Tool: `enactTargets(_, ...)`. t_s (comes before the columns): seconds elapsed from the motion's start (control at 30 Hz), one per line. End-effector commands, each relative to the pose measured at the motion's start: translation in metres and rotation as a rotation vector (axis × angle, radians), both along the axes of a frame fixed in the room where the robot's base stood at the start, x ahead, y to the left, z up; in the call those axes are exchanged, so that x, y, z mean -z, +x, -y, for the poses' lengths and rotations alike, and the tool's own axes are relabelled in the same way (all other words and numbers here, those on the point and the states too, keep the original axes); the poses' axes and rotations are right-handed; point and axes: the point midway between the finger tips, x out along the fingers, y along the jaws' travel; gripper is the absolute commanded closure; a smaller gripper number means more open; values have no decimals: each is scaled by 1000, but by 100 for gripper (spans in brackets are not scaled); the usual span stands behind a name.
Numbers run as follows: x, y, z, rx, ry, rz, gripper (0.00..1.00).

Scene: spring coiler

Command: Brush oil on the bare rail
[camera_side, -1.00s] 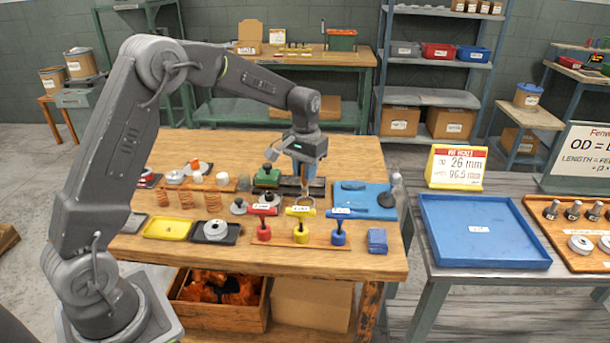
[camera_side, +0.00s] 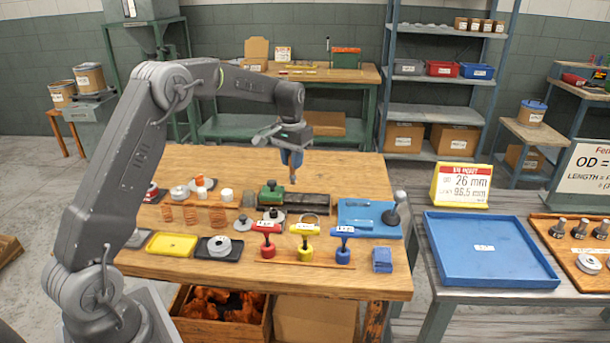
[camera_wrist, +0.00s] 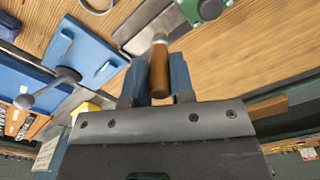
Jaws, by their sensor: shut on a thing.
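My gripper (camera_side: 291,157) hangs above the back middle of the wooden bench. In the wrist view its blue fingers (camera_wrist: 156,84) are shut on a brown wooden handle (camera_wrist: 159,72) with a pale metal collar at its far end, seemingly the brush. Its bristles cannot be made out. The handle (camera_side: 292,175) also shows below the fingers in the side view. A long dark rail (camera_side: 307,200) lies on the bench beside a green block (camera_side: 271,191), below the gripper in the picture. Whether the rail carries oil cannot be told. The brush appears raised clear of it.
A blue tray (camera_side: 350,229) with a grey-knobbed lever (camera_side: 396,208) stands right of the rail. Red, yellow and blue T-handled tools (camera_side: 304,240) stand in front. Copper springs (camera_side: 191,216) and small parts crowd the left. The bench behind the rail is clear.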

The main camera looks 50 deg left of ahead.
Motion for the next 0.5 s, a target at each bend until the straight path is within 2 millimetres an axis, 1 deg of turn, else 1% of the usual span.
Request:
enactTargets(0.03, -2, 1, -12, -3, 0, 0, 100)
enactTargets(0.13, -3, 1, -23, -1, -1, 0, 100)
enactTargets(0.27, 3, 1, -26, 2, -1, -1, 100)
enactTargets(0.5, 26, 1, -26, 1, 0, -1, 100)
